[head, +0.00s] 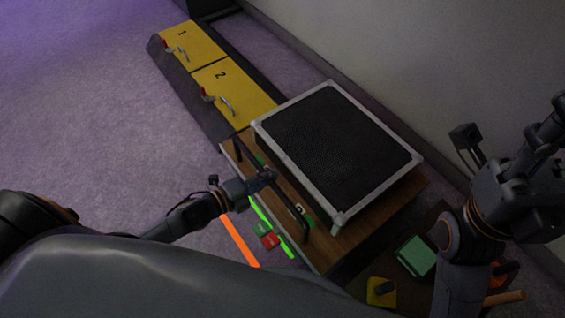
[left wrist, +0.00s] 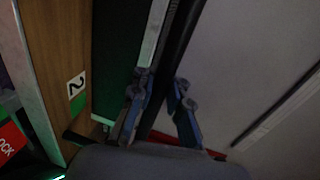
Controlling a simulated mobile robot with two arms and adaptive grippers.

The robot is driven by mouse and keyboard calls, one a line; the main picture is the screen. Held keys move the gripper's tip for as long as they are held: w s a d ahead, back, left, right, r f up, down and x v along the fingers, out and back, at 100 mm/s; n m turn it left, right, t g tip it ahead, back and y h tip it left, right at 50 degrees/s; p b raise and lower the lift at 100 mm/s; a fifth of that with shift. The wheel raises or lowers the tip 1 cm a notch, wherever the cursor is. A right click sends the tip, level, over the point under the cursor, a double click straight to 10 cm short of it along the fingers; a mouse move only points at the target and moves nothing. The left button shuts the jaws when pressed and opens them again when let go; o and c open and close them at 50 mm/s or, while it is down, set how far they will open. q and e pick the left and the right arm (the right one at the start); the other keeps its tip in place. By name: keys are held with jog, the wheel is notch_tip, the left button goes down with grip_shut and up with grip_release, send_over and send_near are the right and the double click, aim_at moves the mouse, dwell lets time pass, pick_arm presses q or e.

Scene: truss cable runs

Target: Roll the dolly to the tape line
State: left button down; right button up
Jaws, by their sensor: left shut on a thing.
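The dolly (head: 326,253) has a wooden deck and carries a black-topped case (head: 335,140) with silver edges. A black push handle (head: 291,211) runs along its near left side. My left gripper (head: 266,179) is shut on this handle; in the left wrist view its fingers (left wrist: 160,112) stand on both sides of the dark bar (left wrist: 178,45). An orange tape line (head: 239,241) lies on the floor left of the dolly, and a green strip (head: 286,244) lies closer to the dolly's edge. My right gripper (head: 510,128) is raised at the right, empty, its fingers apart.
Green and red lock pads (head: 267,239) sit by the dolly's near left edge. Yellow lidded boxes (head: 233,92) marked 1 and 2 stand beyond it. A wall (head: 410,60) runs close along the right. A low surface with a green block (head: 416,256) is at lower right. Carpet at left is clear.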

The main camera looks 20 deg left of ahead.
pick_arm(q)
jog(key=shift+r, duration=0.1)
jog(key=c, duration=1.3)
grip_release()
jog(key=v, duration=1.2)
